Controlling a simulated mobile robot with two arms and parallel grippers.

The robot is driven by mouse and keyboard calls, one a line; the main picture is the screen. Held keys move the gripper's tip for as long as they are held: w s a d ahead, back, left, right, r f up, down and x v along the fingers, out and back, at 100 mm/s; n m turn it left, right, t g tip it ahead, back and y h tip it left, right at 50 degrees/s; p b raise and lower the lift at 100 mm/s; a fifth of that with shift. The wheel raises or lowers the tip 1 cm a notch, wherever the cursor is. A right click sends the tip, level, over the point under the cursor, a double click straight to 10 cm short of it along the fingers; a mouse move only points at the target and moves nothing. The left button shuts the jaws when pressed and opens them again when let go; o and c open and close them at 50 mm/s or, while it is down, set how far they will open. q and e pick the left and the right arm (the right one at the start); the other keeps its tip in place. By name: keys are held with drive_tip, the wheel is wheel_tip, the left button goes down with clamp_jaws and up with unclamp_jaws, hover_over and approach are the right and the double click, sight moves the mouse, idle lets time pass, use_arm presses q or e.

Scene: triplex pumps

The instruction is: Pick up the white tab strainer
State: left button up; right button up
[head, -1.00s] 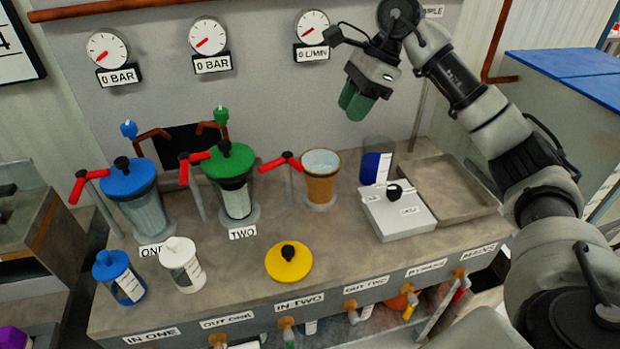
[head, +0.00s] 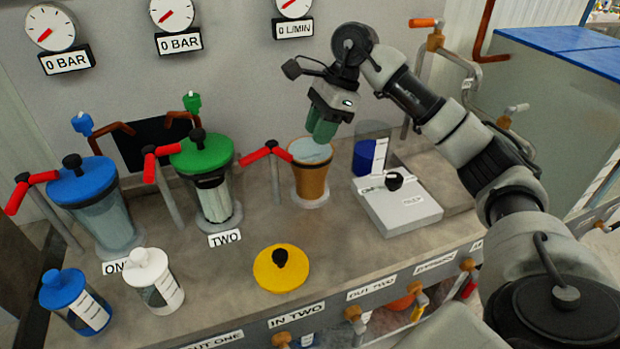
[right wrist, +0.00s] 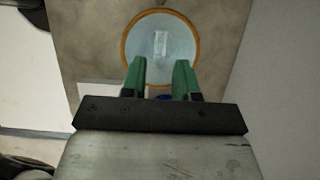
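The open orange housing (head: 311,184) stands uncovered at the back middle of the bench, with a pale blue round surface in its top. In the right wrist view the housing's round mouth (right wrist: 128,48) shows from above, with a small white tab (right wrist: 161,43) near its middle, probably the strainer's. The strainer's body is hidden. My right gripper (head: 322,138) points down just above the housing's mouth in the head view. In the right wrist view its green fingers (right wrist: 159,70) are apart with nothing between them. My left gripper is not in view.
A yellow lid (head: 280,270) lies in front. Blue-lidded (head: 92,200) and green-lidded (head: 210,180) housings stand left. A grey box with a black knob (head: 410,210) and a clear container with blue contents (head: 365,157) are right. White-lidded (head: 156,284) and blue-lidded (head: 75,305) jars stand front left.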

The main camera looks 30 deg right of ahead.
sight(309, 157)
drive_tip(key=x, duration=0.5)
drive_tip(key=shift+w+d+f, duration=0.1)
drive_tip(key=shift+f, duration=0.25)
clamp_jaws()
